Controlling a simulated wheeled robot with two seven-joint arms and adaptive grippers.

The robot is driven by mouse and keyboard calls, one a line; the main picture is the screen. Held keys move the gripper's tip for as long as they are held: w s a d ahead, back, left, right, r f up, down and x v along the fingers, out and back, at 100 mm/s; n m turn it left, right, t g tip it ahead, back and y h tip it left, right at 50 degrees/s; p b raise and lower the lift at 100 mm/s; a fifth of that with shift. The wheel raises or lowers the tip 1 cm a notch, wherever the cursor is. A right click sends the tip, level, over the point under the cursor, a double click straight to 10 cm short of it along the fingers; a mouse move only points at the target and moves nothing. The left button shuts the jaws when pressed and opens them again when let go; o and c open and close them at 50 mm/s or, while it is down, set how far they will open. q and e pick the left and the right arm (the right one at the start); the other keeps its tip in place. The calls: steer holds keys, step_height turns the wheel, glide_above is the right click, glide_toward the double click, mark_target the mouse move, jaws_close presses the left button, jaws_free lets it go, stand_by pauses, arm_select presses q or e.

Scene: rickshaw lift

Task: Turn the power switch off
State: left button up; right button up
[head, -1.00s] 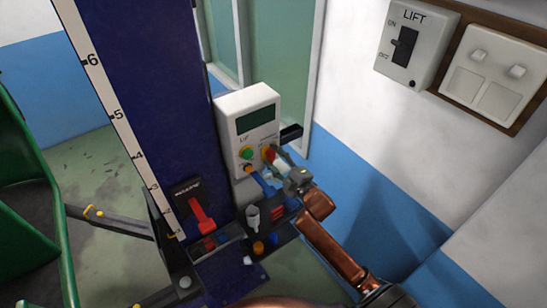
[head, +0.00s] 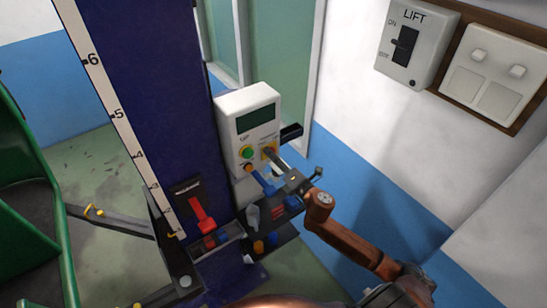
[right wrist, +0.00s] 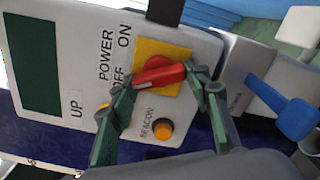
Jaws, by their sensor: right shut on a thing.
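The power switch is a red rotary knob (right wrist: 160,73) on a yellow plate (right wrist: 178,55) on the white control box (head: 232,105). POWER, ON and OFF are printed beside it in the right wrist view. The knob's left end lies near the OFF lettering, partly covered by a fingertip. My right gripper (right wrist: 165,92) is shut on the red knob, with one green-grey finger on each side. In the head view my right gripper (head: 272,154) hides most of the knob. My left gripper is in neither view.
An orange BEACON button (right wrist: 163,129) and a blue lever (right wrist: 296,118) are close to my fingers. A green button (head: 247,153) is also on the box. A red-handled switch (head: 202,213) is on the dark blue column (head: 140,75). The LIFT wall switch (head: 405,45) is at upper right.

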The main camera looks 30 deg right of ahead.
steer(key=shift+f+n, duration=0.1)
steer(key=shift+n, duration=0.9)
steer(key=o, duration=1.2)
steer(key=shift+c, duration=0.2)
steer(key=s+d, duration=0.1)
steer(key=s, duration=1.1)
